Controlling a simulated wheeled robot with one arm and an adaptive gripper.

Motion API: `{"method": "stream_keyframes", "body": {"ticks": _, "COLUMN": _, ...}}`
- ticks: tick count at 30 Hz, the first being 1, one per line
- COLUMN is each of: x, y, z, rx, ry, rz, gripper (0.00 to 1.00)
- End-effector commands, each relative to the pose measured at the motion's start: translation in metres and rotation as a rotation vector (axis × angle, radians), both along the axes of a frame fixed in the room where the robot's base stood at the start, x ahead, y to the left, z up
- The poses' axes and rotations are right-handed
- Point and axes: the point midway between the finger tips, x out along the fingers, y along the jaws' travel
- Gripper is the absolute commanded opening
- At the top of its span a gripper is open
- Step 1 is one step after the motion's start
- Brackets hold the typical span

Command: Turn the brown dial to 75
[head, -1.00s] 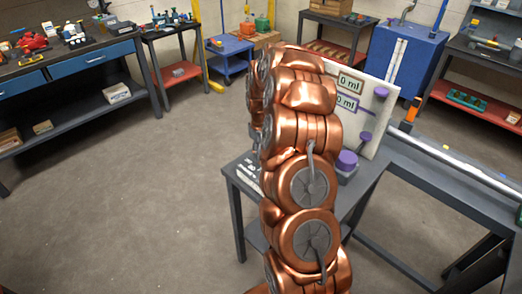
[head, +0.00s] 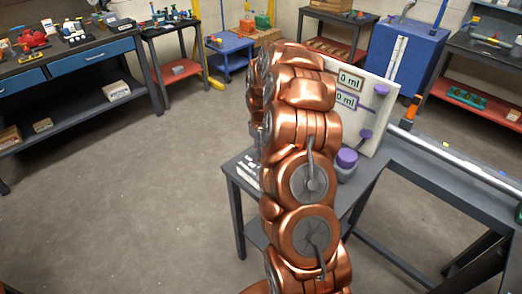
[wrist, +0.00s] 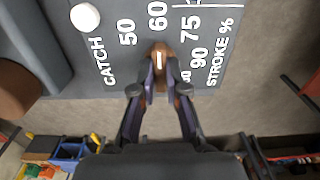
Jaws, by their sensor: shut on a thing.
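The brown dial (wrist: 163,49) shows at the middle of the wrist view, on a grey plate (wrist: 110,45) with white markings 50, 60, 75, 90, "CATCH" and "STROKE %". The dial's white line lies nearly upright in the picture, its upper end toward the 60; the 75 is to the right of it. My gripper (wrist: 158,88) is shut on the dial, with one dark finger on each side. The fingers hide part of the dial and part of a number to its right. In the head view, my copper arm hides the dial; only some white lettering of the plate (head: 247,170) shows.
A white round piece (wrist: 85,17) sits on the plate near "CATCH". In the head view, a pale upright panel (head: 378,105) with 0 ml labels and purple knobs (head: 347,157) stands right of my arm. Open floor (head: 150,200) lies to the left.

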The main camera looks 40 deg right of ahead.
Motion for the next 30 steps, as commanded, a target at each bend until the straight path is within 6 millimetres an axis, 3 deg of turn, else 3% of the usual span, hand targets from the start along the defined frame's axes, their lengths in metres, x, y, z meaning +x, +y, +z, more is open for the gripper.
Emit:
{"method": "stream_keyframes", "body": {"ticks": 11, "x": 0.0015, "y": -0.001, "z": -0.004, "rx": -0.003, "ry": -0.006, "rz": -0.098, "gripper": 0.0}}
{"method": "stream_keyframes", "body": {"ticks": 30, "x": 0.0009, "y": -0.0009, "z": -0.0037, "rx": -0.001, "ry": -0.005, "rz": -0.594, "gripper": 0.0}}
